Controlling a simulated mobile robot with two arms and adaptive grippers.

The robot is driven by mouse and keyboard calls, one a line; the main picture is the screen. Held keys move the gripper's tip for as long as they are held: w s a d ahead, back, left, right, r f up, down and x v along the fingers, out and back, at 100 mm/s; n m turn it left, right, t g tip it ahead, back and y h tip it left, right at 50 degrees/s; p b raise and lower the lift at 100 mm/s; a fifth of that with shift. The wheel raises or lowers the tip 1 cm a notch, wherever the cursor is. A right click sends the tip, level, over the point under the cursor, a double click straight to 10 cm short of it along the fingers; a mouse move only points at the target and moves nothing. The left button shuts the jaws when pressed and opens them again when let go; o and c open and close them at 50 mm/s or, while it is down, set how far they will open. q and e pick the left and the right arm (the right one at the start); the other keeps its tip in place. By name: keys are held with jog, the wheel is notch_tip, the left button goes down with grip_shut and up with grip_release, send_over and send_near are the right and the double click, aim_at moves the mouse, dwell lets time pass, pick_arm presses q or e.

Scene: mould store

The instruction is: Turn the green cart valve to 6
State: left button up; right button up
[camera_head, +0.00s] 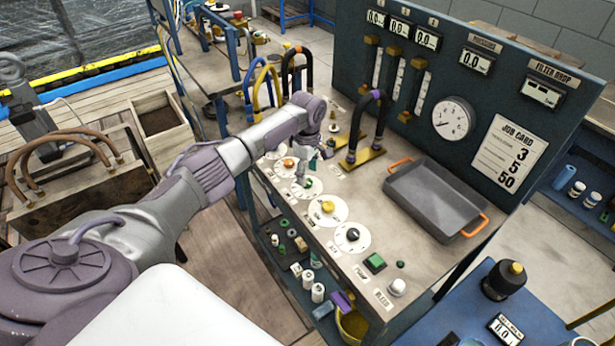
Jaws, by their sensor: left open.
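The green cart valve (308,184) is a small green knob on a white round dial on the bench top, in a row with similar dials. Its dial numbers are too small to read. My left arm reaches in from the left, and my left gripper (322,150) is open and empty, just above and behind the green knob, apart from it as far as I can tell. The gripper's fingers are small and partly blurred into the background. My right gripper is not in view.
An orange knob (290,163), a yellow knob (328,207) and a black knob (352,234) share the row. A grey tray (436,200) with orange handles lies to the right. Dark hoses (370,120) arch behind. A job card (509,153) reads 3, 5, 50.

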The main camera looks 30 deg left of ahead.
pick_arm(q)
notch_tip(320, 180, down, 2)
jog(key=shift+f, duration=0.1)
jog(key=shift+s+f, duration=0.1)
jog(key=shift+f, duration=0.25)
jog(key=shift+c, duration=0.2)
grip_shut()
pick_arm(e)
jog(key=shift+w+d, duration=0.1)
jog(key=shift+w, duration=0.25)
